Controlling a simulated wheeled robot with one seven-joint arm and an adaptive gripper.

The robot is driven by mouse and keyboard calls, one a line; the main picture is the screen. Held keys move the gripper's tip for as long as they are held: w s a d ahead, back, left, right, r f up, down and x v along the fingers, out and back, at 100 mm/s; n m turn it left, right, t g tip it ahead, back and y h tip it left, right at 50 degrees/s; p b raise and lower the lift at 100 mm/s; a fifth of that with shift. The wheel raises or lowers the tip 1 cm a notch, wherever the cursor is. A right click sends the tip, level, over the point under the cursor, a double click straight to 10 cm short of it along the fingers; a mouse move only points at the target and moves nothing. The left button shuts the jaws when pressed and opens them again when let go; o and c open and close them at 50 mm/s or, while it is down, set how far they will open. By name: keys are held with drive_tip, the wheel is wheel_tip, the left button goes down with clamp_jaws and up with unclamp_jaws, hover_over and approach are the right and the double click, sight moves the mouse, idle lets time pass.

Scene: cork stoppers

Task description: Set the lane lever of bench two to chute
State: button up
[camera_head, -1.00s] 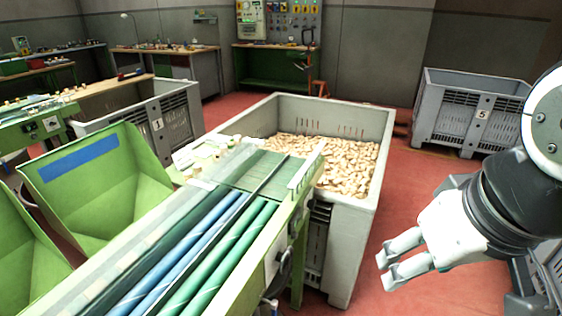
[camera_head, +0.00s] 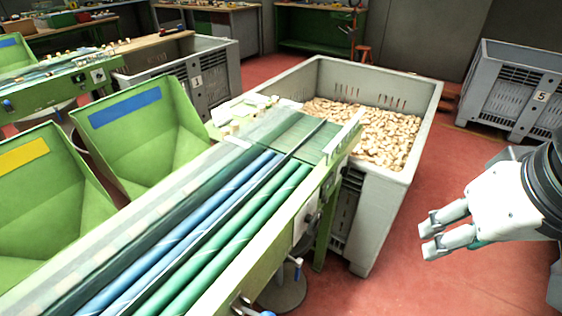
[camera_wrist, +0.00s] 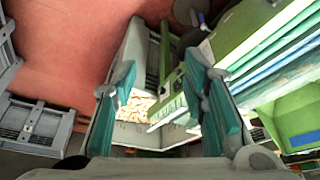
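The near green bench (camera_head: 338,176) carries blue and green lanes and runs from lower left toward a grey crate. A small lever with a blue tip (camera_head: 297,263) hangs at its right side. Another metal lever or knob (camera_head: 240,302) shows at the bottom edge, partly cut off. No bench number is readable, so I cannot tell which is bench two. My gripper (camera_head: 428,238) is open and empty, right of the bench and well apart from it. In the wrist view its fingers (camera_wrist: 165,100) are spread, with the bench and crate beyond.
The grey crate (camera_head: 425,120) of corks stands at the bench end. Green chutes with blue and yellow labels (camera_head: 145,140) lie left. Another green bench (camera_head: 60,98) is far left; crate 1 (camera_head: 215,75) and crate 5 (camera_head: 505,98) stand behind. Red floor is free around my gripper.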

drive_tip(key=shift+w+a, duration=0.15)
drive_tip(key=shift+w, duration=0.05)
drive_tip(key=c, duration=0.4)
drive_tip(key=w+a+n, duration=0.1)
drive_tip(key=a, duration=0.1)
drive_tip(key=w+a+n+g+p, duration=0.1)
drive_tip(key=w+a+n, duration=0.1)
drive_tip(key=w+a+n+g+p, duration=0.1)
drive_tip(key=w+a, duration=0.1)
drive_tip(key=a, duration=0.1)
drive_tip(key=shift+w+f+n, duration=0.25)
drive_tip(key=shift+f+n, duration=0.05)
drive_tip(key=shift+f, duration=0.05)
clamp_jaws()
drive_tip(key=a+f+n+g+h+p, duration=0.1)
drive_tip(key=a+f+n+p, duration=0.15)
drive_tip(key=a+f, duration=0.4)
drive_tip(key=a+f+n+g+h+p, duration=0.1)
drive_tip(key=a+f+n+h, duration=0.2)
drive_tip(key=a, duration=0.7)
drive_tip(key=s+a+f+n, duration=0.4)
drive_tip(key=a+f+n, duration=0.1)
drive_tip(key=a+f, duration=0.3)
drive_tip(key=shift+s+f+p, duration=0.15)
drive_tip(key=shift+s+p, duration=0.2)
drive_tip(key=shift+p, duration=0.05)
